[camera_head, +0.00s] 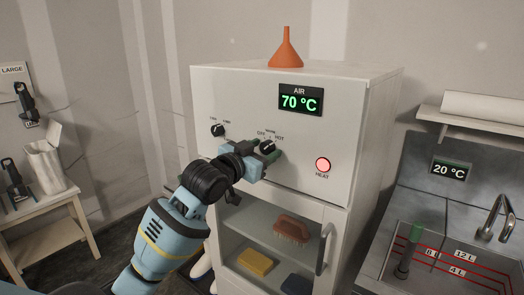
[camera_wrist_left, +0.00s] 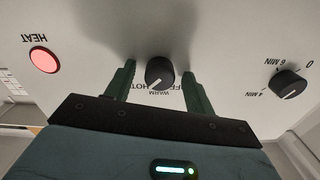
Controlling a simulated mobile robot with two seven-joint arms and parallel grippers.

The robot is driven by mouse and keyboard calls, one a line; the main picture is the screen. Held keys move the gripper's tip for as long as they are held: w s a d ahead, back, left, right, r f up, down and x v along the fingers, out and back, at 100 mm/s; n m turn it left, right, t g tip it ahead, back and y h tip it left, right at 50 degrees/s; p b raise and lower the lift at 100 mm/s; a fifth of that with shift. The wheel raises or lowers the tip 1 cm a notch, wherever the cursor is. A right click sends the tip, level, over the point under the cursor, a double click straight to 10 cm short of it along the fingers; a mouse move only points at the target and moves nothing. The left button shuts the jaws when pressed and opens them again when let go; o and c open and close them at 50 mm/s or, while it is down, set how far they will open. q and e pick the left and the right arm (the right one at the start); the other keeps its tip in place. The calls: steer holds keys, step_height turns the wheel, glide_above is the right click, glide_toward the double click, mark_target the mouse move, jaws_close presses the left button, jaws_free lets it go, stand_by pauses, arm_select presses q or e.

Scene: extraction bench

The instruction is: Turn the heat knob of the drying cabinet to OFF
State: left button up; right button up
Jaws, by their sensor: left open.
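The drying cabinet (camera_head: 230,85) is white, with an AIR display (camera_head: 300,101) reading 70 °C. Its black heat knob (camera_head: 267,146) has OFF, WARM and HOT marks. In the left wrist view the heat knob (camera_wrist_left: 160,72) appears upside down, its white pointer line towards the HOT side. My left gripper (camera_head: 262,158) is at the panel, just in front of the knob. In the wrist view its two green fingers (camera_wrist_left: 159,85) are open, one on each side of the knob with visible gaps. The red HEAT lamp (camera_head: 323,165) glows. My right gripper is not in view.
A second knob (camera_head: 217,130), with minute marks, sits left on the panel. An orange funnel (camera_head: 285,50) stands on top. Below, a glazed compartment with a door handle (camera_head: 324,249) holds a brush (camera_head: 292,229) and a yellow sponge (camera_head: 257,262). A sink (camera_head: 450,255) is at right.

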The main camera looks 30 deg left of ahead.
arm_select(q)
steer(key=c, duration=1)
steer(key=shift+n, duration=0.3)
steer(key=n, duration=0.3)
steer(key=shift+n, duration=0.3)
steer(key=n, duration=0.4)
steer(key=shift+d+n, duration=0.1)
steer(key=shift+n, duration=0.2)
steer(key=n, duration=0.4)
steer(key=shift+n, duration=2.6)
